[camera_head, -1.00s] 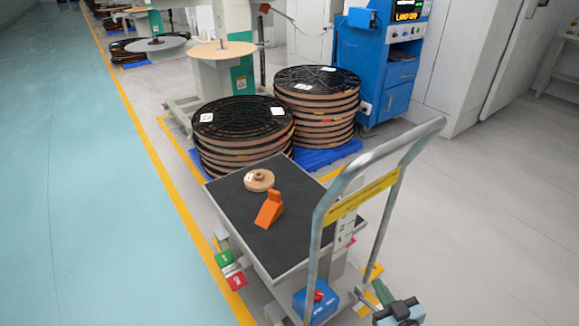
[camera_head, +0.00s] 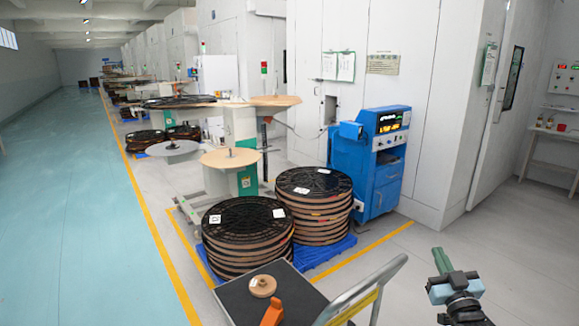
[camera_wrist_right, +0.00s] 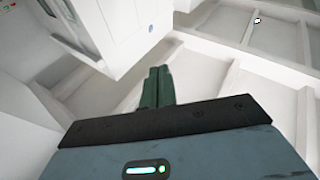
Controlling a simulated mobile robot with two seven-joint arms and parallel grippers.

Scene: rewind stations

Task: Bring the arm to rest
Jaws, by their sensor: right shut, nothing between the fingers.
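My right gripper (camera_head: 441,262) is at the lower right of the head view, raised in clear space to the right of the cart handle. Its green fingers are shut with nothing between them. In the right wrist view the green fingers (camera_wrist_right: 157,86) lie together, with only pale walls and floor beyond. My left gripper is in neither view.
A cart (camera_head: 232,302) carries a cardboard core (camera_head: 262,286) and an orange piece (camera_head: 272,314); its metal handle (camera_head: 372,290) rises beside my right arm. Two reel stacks (camera_head: 246,238) (camera_head: 315,204) stand behind it. A blue machine cabinet (camera_head: 370,165) stands beyond. Floor at right is open.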

